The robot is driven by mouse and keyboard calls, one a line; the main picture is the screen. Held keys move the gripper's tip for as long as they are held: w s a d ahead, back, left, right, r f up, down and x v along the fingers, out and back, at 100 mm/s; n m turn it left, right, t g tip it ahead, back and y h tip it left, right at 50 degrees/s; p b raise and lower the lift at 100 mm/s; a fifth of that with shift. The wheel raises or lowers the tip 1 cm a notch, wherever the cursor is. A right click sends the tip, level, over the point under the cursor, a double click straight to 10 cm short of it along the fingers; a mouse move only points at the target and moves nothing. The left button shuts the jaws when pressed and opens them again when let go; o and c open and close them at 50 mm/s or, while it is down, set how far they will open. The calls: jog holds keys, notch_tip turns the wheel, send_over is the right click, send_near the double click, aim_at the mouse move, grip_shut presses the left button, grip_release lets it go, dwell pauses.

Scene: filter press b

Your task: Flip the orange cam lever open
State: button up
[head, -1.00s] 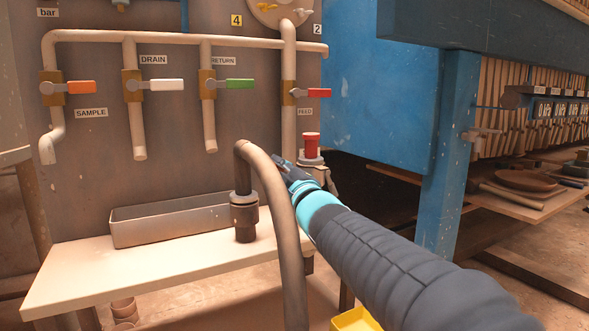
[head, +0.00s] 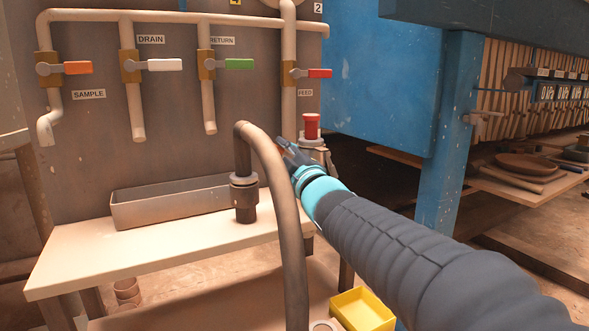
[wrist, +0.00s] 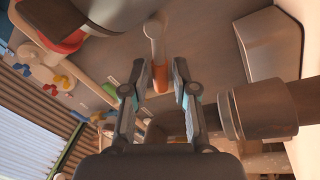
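My gripper (head: 284,147) is beside the dark hose in the head view, in front of the panel. In the wrist view my gripper (wrist: 157,76) has its two fingers apart. A small orange piece (wrist: 161,80), below a grey rod with a rounded end, shows in the gap between them. I see no contact, and I cannot tell its distance or whether it is the cam lever. The dark hose coupling (head: 244,196) stands upright on the shelf left of the gripper. It also shows large at right in the wrist view (wrist: 235,115). No cam lever is clear on it.
Orange (head: 78,68), white (head: 165,65), green (head: 239,63) and red (head: 319,73) valve handles sit on the panel. A grey tray (head: 150,210) is on the shelf (head: 70,268). A red-capped fitting (head: 312,126) is close behind my gripper. A yellow bin (head: 362,311) stands below.

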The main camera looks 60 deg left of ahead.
jog(key=v, duration=1)
jog(key=shift+d, duration=0.15)
